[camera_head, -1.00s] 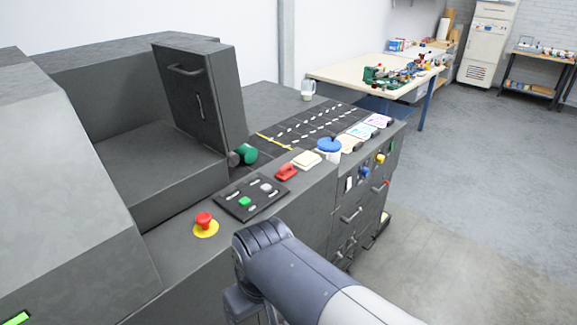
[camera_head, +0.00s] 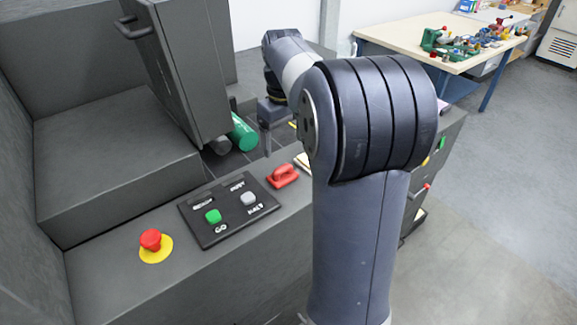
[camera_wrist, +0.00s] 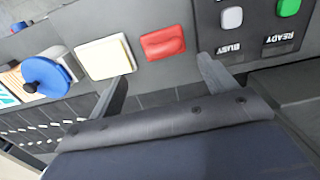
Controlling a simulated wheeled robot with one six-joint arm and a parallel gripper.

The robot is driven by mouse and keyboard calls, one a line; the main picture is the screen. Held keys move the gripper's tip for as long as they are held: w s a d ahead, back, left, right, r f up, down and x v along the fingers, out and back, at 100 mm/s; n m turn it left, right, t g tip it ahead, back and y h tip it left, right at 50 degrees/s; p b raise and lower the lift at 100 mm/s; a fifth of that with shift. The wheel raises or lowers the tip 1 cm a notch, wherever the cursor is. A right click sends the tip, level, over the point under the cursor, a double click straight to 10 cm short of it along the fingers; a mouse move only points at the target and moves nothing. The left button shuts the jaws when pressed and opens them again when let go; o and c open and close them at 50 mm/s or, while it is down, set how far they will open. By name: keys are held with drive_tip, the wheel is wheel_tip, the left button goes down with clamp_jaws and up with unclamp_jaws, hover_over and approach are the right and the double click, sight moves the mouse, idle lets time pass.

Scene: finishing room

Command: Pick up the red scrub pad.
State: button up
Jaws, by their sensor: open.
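The red scrub pad (camera_head: 283,176), with a raised grip on top, lies on the dark machine ledge just right of the button panel. In the wrist view the red scrub pad (camera_wrist: 163,42) appears beyond the fingertips, between their lines. My gripper (camera_wrist: 164,70) is open and empty, one finger on each side of the view. In the head view my gripper (camera_head: 267,142) is above the ledge, behind and slightly left of the pad, partly hidden by my arm. No contact with the pad shows.
The button panel (camera_head: 228,207), red stop button (camera_head: 151,240) and green cylinder (camera_head: 243,132) are nearby. A tall dark door (camera_head: 185,70) stands left of my gripper.

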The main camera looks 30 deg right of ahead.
sight(282, 166)
drive_tip(key=f, duration=0.3)
drive_tip(key=f+p, duration=0.1)
drive_tip(key=f, duration=0.5)
drive_tip(key=shift+a+f, duration=0.3)
drive_tip(key=shift+f, duration=0.05)
drive_tip(key=shift+c, duration=0.6)
drive_tip(key=c, duration=0.6)
drive_tip(key=shift+c, duration=0.3)
wheel_tip(282, 166, up, 10)
drive_tip(key=shift+r+b, duration=0.1)
drive_tip(key=shift+b, duration=0.2)
